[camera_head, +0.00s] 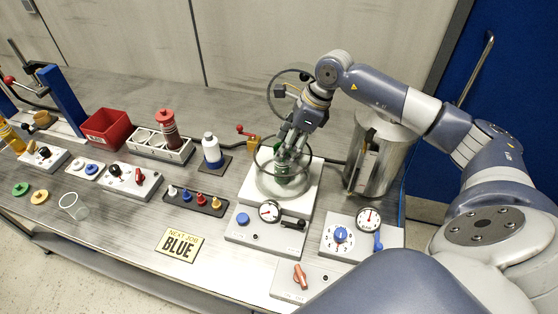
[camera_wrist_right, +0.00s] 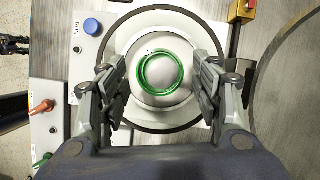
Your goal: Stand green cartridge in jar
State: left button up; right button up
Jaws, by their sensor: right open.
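The green cartridge (camera_head: 281,168) stands inside the clear glass jar (camera_head: 262,180); its green ring (camera_wrist_right: 158,70) shows from above in the right wrist view, near the middle of the jar's round floor. The jar's rim (camera_wrist_right: 118,33) appears as a dark circle around it. My right gripper (camera_head: 287,147) reaches down into the jar mouth from above. In the right wrist view my right gripper (camera_wrist_right: 160,82) is open, with one finger on each side of the cartridge and a gap to both. The cartridge's lower part is partly hidden in the head view.
The jar stands on a white base with a blue button (camera_head: 243,219) and a gauge (camera_head: 270,211). A metal drum (camera_head: 381,150) stands close on the right. A round lid-like ring (camera_head: 289,77) is raised behind.

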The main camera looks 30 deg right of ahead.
jog(key=b+v, duration=0.1)
jog(key=v, duration=0.4)
jog(key=shift+f, duration=0.1)
dwell(0.4)
